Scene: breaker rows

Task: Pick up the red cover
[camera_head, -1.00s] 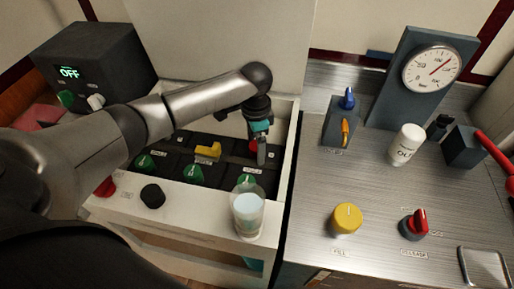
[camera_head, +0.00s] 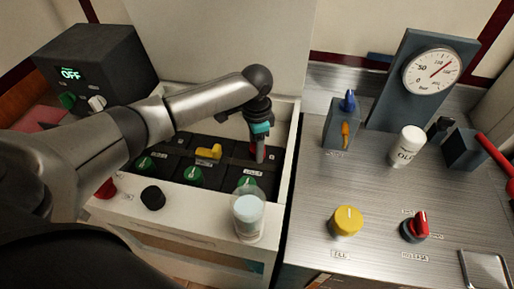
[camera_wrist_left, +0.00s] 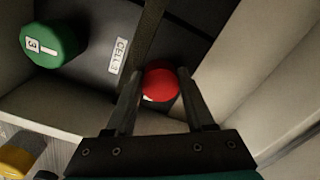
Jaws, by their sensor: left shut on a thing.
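The red cover (camera_wrist_left: 160,84) is a small round red cap in the left wrist view, between the two fingers of my left gripper (camera_wrist_left: 158,76). The fingers are shut on its sides. In the head view my left gripper (camera_head: 260,157) points down into the white box, and only a sliver of the red cover (camera_head: 253,148) shows beside the fingers. The cover sits by the dark cell block, near the CELL 3 label (camera_wrist_left: 119,56). I cannot tell whether it is lifted off. My right gripper is not in view.
A green knob marked 3 (camera_wrist_left: 48,44) stands close by. The white box's walls (camera_head: 287,165) surround the cells. A yellow handle (camera_head: 209,152) lies left of the gripper. A glass (camera_head: 248,213) stands on the front ledge. The metal counter (camera_head: 385,190) is to the right.

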